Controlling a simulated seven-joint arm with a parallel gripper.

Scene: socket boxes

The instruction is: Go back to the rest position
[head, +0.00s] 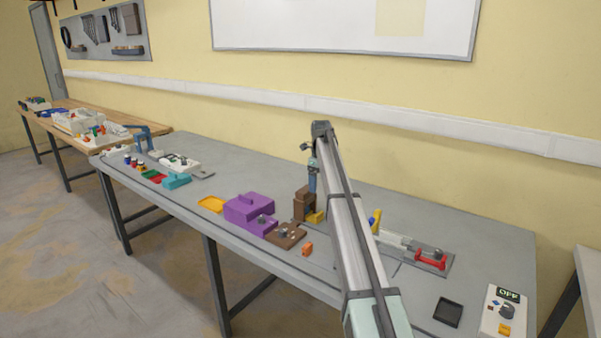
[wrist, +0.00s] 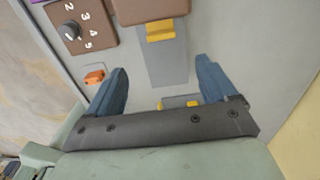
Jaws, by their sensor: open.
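My gripper (wrist: 162,92) shows in the wrist view with its two blue fingers spread apart and nothing between them. It is above the grey table (head: 228,178). In the head view my arm reaches from the lower right to the table's middle, and the gripper (head: 312,178) is close to a brown box (head: 303,203) with a yellow part at its foot. The brown box (wrist: 150,8) and its yellow tab (wrist: 160,30) lie just beyond the fingers in the wrist view. Whether the fingers touch anything is hard to tell.
A purple box (head: 245,212), a brown dial plate (head: 286,237) and an orange block (head: 307,249) stand left of my arm. A fixture with a red handle (head: 431,262) and a panel reading OFF (head: 503,312) stand right. The wall (head: 450,170) runs behind the table.

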